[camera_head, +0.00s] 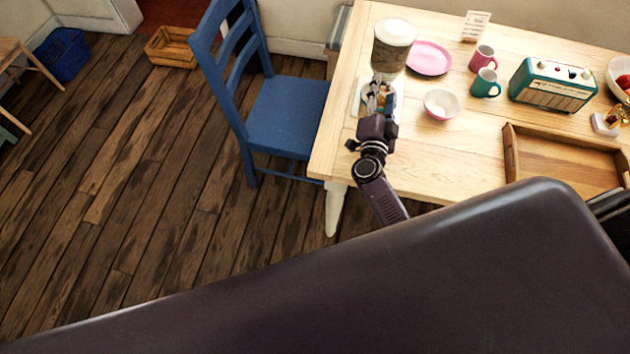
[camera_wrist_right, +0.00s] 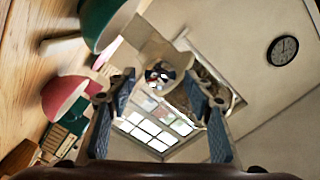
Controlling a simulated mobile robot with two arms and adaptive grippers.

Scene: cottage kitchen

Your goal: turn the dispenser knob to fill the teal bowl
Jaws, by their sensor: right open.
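The teal bowl (camera_wrist_right: 103,22) shows at the upper left of that view, below the dispenser. In the head view my gripper mostly hides the knob and the teal bowl. My left gripper is not in view.
A pink-and-white bowl (camera_head: 441,105) stands right of my right gripper. Behind are a pink plate (camera_head: 430,58), a pink mug (camera_head: 482,58), a teal mug (camera_head: 486,84) and a radio (camera_head: 553,85). A wooden tray (camera_head: 513,155) lies right; a blue chair (camera_head: 287,115) stands left.

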